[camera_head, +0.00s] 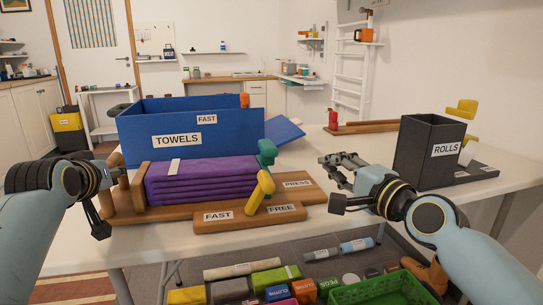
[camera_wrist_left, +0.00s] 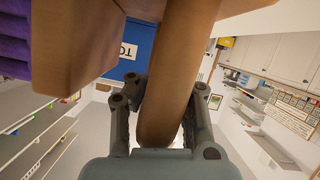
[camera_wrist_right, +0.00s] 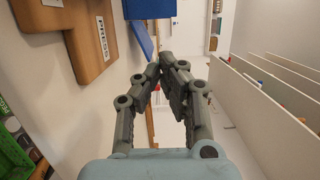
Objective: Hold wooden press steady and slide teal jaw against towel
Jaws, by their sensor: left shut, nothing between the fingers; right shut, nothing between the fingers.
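The wooden press (camera_head: 300,194) lies on the table with a stack of folded purple towels (camera_head: 200,184) between its left wooden block and the teal jaw (camera_head: 267,153). The jaw stands at the right end of the stack; I cannot tell if it touches. A yellow lever (camera_head: 259,192) hides its lower part. My left gripper (camera_head: 108,205) is at the press's left end, beside its rounded wooden handle (camera_wrist_left: 180,60). That handle hides the left fingertips in the left wrist view. My right gripper (camera_head: 333,172) is shut and empty, right of the press, apart from it; its fingertips meet in the right wrist view (camera_wrist_right: 160,66).
A blue TOWELS box (camera_head: 230,130) stands behind the press. A dark ROLLS box (camera_head: 425,155) stands on the right, beyond my right arm. A green crate (camera_head: 375,290) and several coloured items lie below the front edge. Bare table lies between press and ROLLS box.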

